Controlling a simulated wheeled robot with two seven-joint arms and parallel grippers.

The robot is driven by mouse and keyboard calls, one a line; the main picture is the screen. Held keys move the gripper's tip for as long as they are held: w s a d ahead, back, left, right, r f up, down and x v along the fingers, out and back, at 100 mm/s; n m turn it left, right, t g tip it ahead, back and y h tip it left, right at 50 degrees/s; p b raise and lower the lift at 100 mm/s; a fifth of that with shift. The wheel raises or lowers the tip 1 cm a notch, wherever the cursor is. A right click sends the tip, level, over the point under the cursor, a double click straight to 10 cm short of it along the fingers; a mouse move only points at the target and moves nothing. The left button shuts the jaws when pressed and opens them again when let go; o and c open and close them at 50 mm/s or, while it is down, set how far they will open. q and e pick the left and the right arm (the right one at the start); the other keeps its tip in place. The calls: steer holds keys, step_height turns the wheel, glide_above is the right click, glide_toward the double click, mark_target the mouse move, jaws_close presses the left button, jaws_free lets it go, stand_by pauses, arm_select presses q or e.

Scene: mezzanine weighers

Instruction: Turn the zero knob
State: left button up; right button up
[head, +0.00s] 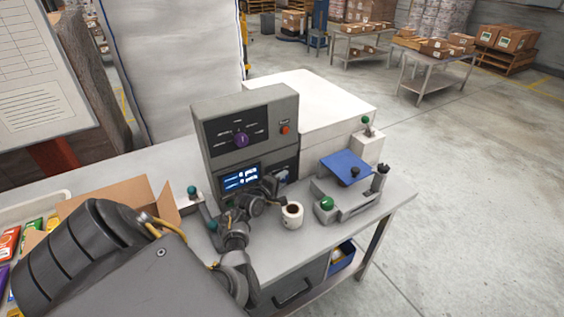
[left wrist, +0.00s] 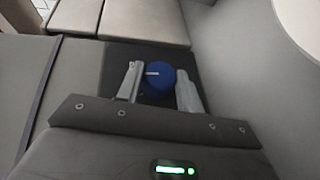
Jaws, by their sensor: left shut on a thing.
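A round blue knob (left wrist: 157,83) with a white pointer line sits on a dark panel (left wrist: 112,60) in the left wrist view. My left gripper (left wrist: 160,76) is shut on it, one finger on each side. In the head view my left gripper (head: 277,184) reaches the lower right front of the grey control box (head: 209,170), right of the lit blue display (head: 240,177). The arm and gripper hide the blue knob there. A purple knob (head: 241,140) is higher on the same box, untouched. No lettering is readable. My right gripper is out of view.
A white mug (head: 292,216) with dark liquid stands close to my left gripper. An open cardboard box (head: 122,197) is at left.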

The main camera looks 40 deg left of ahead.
arm_select(q)
steer(key=shift+f, duration=0.1)
steer(key=o, duration=1)
steer(key=b+v, duration=0.1)
steer(key=v, duration=0.9)
steer(key=shift+s, duration=0.4)
steer(key=shift+d, duration=0.1)
